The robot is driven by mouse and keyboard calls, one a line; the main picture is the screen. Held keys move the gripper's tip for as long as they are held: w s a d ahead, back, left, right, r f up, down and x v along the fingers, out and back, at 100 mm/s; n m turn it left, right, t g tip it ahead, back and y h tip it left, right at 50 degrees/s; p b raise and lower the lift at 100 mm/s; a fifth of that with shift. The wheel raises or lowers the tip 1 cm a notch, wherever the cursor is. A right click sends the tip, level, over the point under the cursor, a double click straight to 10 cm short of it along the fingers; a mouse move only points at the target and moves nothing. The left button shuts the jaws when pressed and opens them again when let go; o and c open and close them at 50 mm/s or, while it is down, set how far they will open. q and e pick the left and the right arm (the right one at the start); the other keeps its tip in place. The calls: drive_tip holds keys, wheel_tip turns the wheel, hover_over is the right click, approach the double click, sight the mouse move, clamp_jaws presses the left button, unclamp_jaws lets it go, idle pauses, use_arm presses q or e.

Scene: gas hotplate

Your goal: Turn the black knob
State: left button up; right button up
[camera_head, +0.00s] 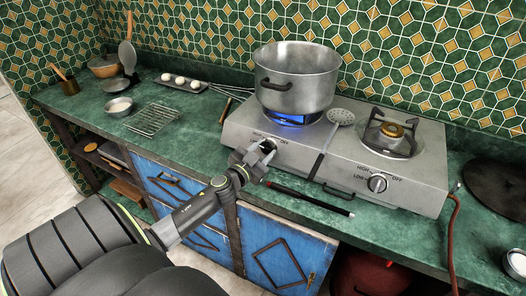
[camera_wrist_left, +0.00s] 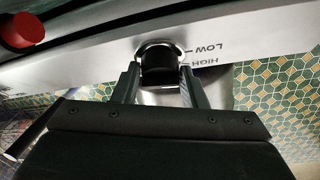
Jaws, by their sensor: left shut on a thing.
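The black knob (camera_wrist_left: 158,70) sits in a silver ring on the hotplate's front panel, with "LOW" and "HIGH" printed beside it in the left wrist view. My left gripper (camera_wrist_left: 157,80) has one finger on each side of the knob and is shut on it. In the head view my left gripper (camera_head: 259,153) reaches the left front of the silver gas hotplate (camera_head: 340,173) and largely hides that knob. A blue flame (camera_head: 292,120) shows under the steel pot (camera_head: 297,82) on the left burner. My right gripper is not in view.
A second knob (camera_head: 377,183) is on the right of the panel, below an empty burner (camera_head: 391,133). A skimmer (camera_head: 330,139) lies between the burners. A dark rod (camera_head: 310,197) lies along the counter front. A wire rack (camera_head: 154,119) and egg tray (camera_head: 181,83) are left.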

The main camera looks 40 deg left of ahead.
use_arm(q)
drive_tip(key=shift+a+r+m+h+p, duration=0.1)
drive_tip(key=shift+m+h+p, duration=0.5)
drive_tip(key=shift+m, duration=0.5)
drive_tip(key=m+h+p, duration=0.1)
drive_tip(key=m+p, duration=0.1)
drive_tip(key=m+h+p, duration=0.1)
drive_tip(key=m+p, duration=0.1)
drive_tip(key=p, duration=0.1)
drive_tip(key=shift+a+r+m+g+h, duration=0.15)
drive_tip(key=shift+r+m+g+h, duration=0.05)
drive_tip(key=shift+m+g+h, duration=0.2)
drive_tip(key=shift+f+m+g+h+p, duration=0.25)
drive_tip(key=shift+m+g+h+p, duration=0.2)
drive_tip(key=shift+m+p, duration=0.85)
drive_tip(key=shift+s+f, duration=0.1)
drive_tip(key=o, duration=0.9)
drive_tip(key=shift+o, duration=0.2)
